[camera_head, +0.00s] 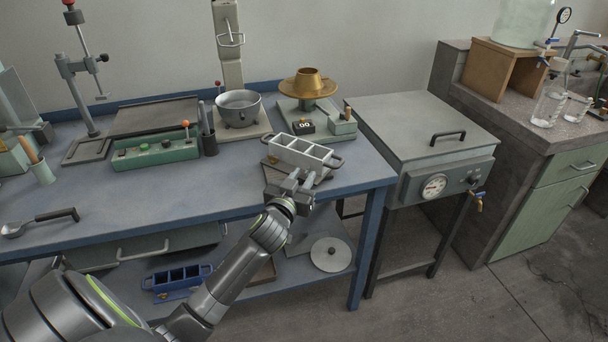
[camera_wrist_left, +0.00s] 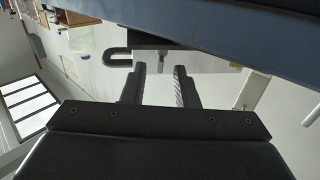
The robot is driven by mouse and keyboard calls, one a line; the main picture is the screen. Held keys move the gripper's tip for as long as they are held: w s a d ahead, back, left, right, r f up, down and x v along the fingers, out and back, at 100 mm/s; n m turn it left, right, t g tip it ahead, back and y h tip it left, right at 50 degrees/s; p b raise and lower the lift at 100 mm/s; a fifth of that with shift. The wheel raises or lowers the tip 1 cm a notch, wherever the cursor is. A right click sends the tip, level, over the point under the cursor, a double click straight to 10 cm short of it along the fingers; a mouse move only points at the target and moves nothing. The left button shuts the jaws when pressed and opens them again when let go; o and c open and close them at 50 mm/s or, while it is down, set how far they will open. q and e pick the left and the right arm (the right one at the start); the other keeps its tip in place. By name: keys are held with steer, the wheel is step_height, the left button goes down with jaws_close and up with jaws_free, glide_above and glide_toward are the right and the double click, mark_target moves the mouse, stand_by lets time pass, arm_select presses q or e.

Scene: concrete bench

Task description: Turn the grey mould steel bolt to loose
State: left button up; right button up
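The grey mould (camera_head: 303,151), a pale steel block with a row of open compartments and loop handles at its ends, stands near the front right of the bench on a dark plate (camera_head: 322,177). My left gripper (camera_head: 293,181) is in front of the mould, close to its front side; I cannot tell if they touch. In the left wrist view its fingers (camera_wrist_left: 160,88) are apart with a gap between them. A dark loop handle (camera_wrist_left: 117,59) shows beyond them. My right gripper is not in view.
A steel cabinet (camera_head: 420,122) adjoins on the right. A blue mould (camera_head: 178,277) is on the lower shelf. The bench's front left is mostly clear, apart from a ladle (camera_head: 40,221).

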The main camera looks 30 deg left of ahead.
arm_select(q)
steer(key=shift+w+a, duration=0.15)
steer(key=shift+w, duration=0.55)
steer(key=shift+c, duration=0.4)
jaws_close()
